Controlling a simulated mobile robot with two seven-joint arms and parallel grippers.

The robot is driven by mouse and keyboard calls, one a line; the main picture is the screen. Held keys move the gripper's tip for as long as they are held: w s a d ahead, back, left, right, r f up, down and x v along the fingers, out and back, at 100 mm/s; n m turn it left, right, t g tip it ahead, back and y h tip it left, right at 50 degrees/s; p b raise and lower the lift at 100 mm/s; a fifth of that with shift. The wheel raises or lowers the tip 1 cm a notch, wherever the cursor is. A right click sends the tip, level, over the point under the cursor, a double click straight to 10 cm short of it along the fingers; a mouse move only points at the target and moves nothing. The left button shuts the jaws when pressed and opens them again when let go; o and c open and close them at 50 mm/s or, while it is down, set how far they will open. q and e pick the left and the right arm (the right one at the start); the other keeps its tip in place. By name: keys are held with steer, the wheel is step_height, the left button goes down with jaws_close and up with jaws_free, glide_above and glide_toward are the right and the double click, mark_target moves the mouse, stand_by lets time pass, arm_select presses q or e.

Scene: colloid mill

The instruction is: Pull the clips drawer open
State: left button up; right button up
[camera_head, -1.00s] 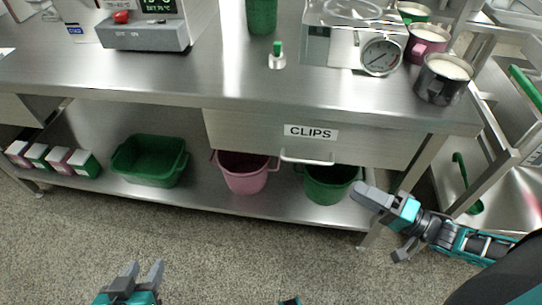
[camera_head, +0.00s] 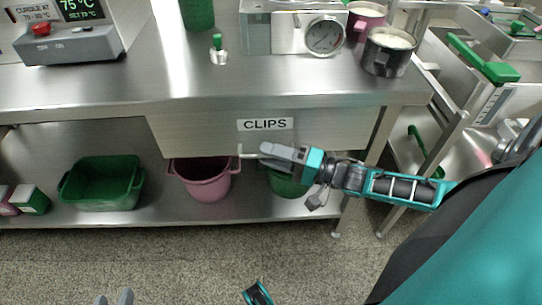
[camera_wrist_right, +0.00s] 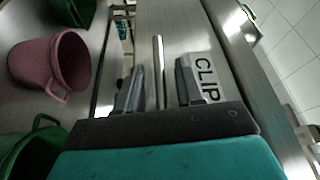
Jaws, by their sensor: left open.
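The clips drawer (camera_head: 195,132) is a steel front under the tabletop with a "CLIPS" label (camera_head: 265,124); it looks closed. Its handle (camera_head: 247,152) is a pale bar at the lower edge, partly hidden by my right gripper (camera_head: 272,152). In the right wrist view the handle bar (camera_wrist_right: 159,62) runs between the two fingers of my right gripper (camera_wrist_right: 158,86). The fingers are apart, with a gap visible on both sides of the bar. My left gripper (camera_head: 114,298) is open and empty at the bottom edge; only its fingertips show.
Below the drawer, a pink bucket (camera_head: 205,180) and a green bucket (camera_head: 287,185) stand on the lower shelf, with a green tub (camera_head: 102,187) further left. A metal cart (camera_head: 430,125) stands to the right. The floor in front is clear.

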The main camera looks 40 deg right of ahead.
steer(key=shift+w+a, duration=0.15)
steer(key=shift+w, duration=0.05)
jaws_close()
stand_by(0.3)
